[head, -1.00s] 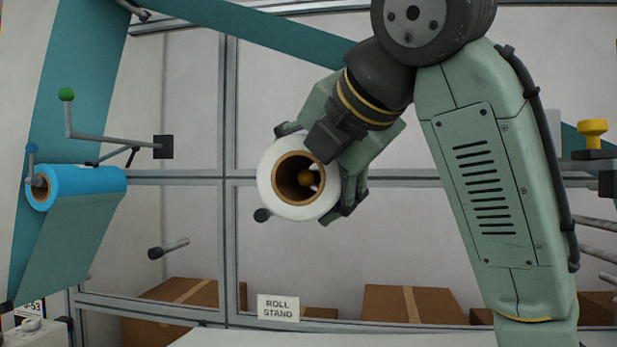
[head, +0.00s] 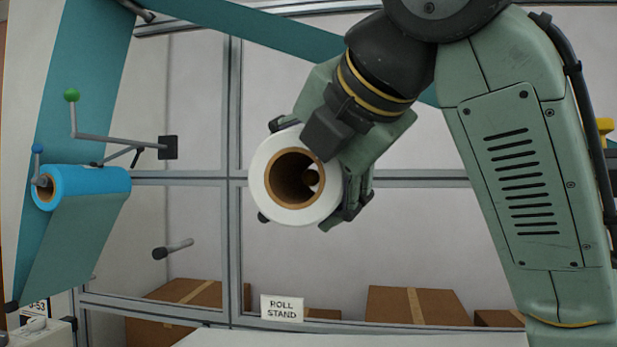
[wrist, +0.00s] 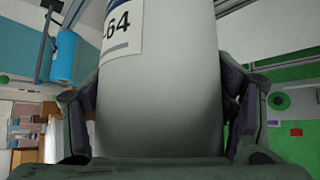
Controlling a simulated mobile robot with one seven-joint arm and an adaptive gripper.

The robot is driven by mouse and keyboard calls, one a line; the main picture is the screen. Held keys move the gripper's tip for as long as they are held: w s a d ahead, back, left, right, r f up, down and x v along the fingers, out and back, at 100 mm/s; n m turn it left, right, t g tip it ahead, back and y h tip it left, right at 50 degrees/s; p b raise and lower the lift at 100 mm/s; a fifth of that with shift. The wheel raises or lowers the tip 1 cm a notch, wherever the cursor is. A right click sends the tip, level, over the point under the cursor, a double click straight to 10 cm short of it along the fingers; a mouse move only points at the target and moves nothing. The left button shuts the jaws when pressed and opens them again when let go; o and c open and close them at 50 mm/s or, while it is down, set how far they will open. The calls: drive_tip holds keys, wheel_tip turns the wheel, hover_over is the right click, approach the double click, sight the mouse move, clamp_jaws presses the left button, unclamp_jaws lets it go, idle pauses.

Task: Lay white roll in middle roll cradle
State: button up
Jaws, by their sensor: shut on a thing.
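The white roll (head: 262,180) has a brown cardboard core that faces the head camera. My gripper (head: 306,178) is shut around its outside and holds it up in front of the framed wall. In the wrist view the white roll (wrist: 165,80) fills the middle between my two fingers, with a printed label ending in "64" on its side. I cannot make out a middle roll cradle in these frames.
A blue roll (head: 90,184) hangs on a spindle at the left with a teal web. A lever with a green knob (head: 72,95) and a short grey peg (head: 174,249) stick out nearby. Brown boxes (head: 415,304) sit low behind the frame.

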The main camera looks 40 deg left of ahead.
sight(276, 197)
drive_tip(key=shift+s+d, duration=0.55)
drive_tip(key=shift+s, duration=0.35)
drive_tip(key=shift+s, duration=0.1)
drive_tip(key=shift+s+d, duration=0.5)
drive_tip(key=shift+s, duration=0.3)
drive_tip(key=shift+s+d, duration=0.55)
drive_tip(key=shift+s, duration=0.3)
drive_tip(key=shift+s+d, duration=0.5)
drive_tip(key=shift+s, duration=0.3)
drive_tip(key=shift+s+d, duration=0.1)
drive_tip(key=shift+s+d, duration=0.5)
drive_tip(key=shift+s, duration=0.3)
drive_tip(key=shift+s+d, duration=0.45)
drive_tip(key=shift+s, duration=0.4)
drive_tip(key=shift+s+d, duration=0.5)
drive_tip(key=shift+s, duration=0.3)
